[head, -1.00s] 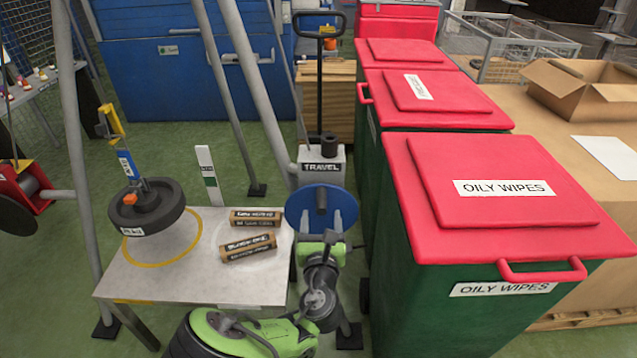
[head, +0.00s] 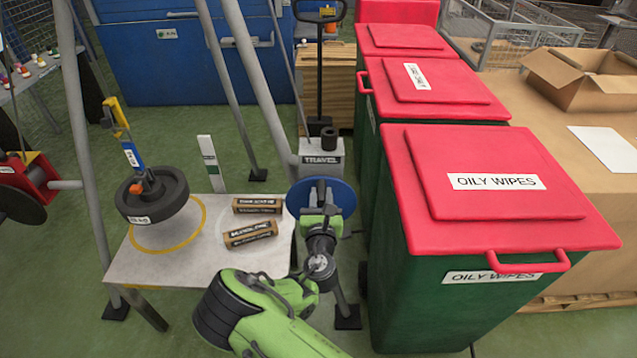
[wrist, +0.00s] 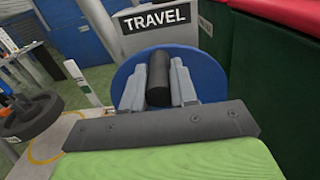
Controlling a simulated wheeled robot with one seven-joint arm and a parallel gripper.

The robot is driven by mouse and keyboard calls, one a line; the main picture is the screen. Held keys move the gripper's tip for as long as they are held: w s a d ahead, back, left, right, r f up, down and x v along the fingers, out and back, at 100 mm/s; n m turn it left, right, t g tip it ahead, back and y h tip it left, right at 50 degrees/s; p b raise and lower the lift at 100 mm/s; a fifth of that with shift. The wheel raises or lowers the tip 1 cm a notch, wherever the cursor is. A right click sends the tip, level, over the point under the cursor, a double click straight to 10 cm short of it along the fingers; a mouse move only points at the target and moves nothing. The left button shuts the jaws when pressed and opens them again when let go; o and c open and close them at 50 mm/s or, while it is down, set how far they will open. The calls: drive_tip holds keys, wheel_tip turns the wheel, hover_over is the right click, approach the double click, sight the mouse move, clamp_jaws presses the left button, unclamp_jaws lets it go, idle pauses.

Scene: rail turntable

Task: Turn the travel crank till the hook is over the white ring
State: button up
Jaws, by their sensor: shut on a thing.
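The blue travel crank wheel (head: 345,197) is below a grey box labelled TRAVEL. Its black handle (wrist: 157,78) stands out from the disc. My gripper (wrist: 158,88) is shut on this handle, one finger on each side; it also shows in the head view (head: 320,212). The hook (head: 137,177) hangs at the left and carries a round black weight (head: 168,207). The weight is over the yellow ring (head: 204,213) on the pale table. A faint white ring (head: 217,228) shows to the right on the tabletop, partly covered by two brown cartons.
The two cartons (head: 250,235) lie on the pale table (head: 195,270). A white post (head: 209,160) stands behind it. Grey frame legs (head: 82,150) rise around the table. Green bins with red lids (head: 500,205) stand close to the right of the crank.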

clamp_jaws()
drive_tip(key=shift+a, duration=0.15)
drive_tip(key=shift+a+f+p, duration=0.2)
drive_tip(key=shift+a+p, duration=0.35)
drive_tip(key=shift+a, duration=0.6)
drive_tip(key=shift+a+f, duration=0.15)
drive_tip(key=shift+a, duration=0.15)
drive_tip(key=shift+a+f, duration=0.1)
